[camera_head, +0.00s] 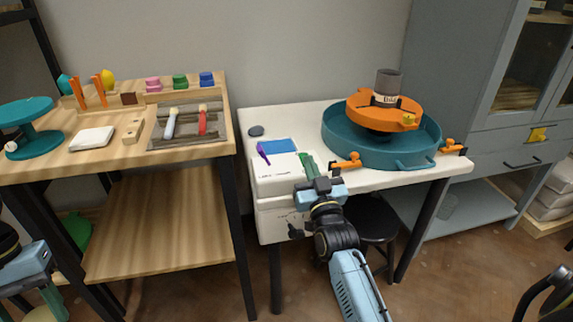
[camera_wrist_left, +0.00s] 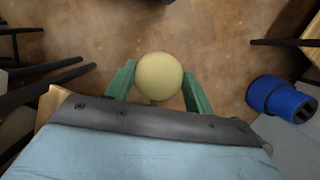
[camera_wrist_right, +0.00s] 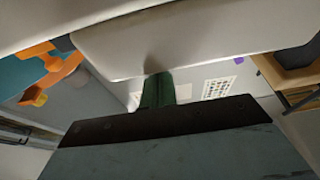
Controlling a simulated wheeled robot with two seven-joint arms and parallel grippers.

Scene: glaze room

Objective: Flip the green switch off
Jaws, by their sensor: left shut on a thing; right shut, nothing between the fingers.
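A narrow green piece (camera_head: 307,163) shows at the front of the white control panel (camera_head: 270,183). My left gripper (camera_wrist_left: 155,85) is shut on a pale yellow ball (camera_wrist_left: 159,74), held above the floor, away from the panel.
A purple lever (camera_head: 263,153) stands beside a blue pad (camera_head: 280,146) on the panel. A teal basin (camera_head: 335,140) with an orange wheel and orange clamps (camera_head: 347,161) is to the right. A wooden table (camera_head: 228,125) with tools stands left. A black stool (camera_head: 372,215) is below.

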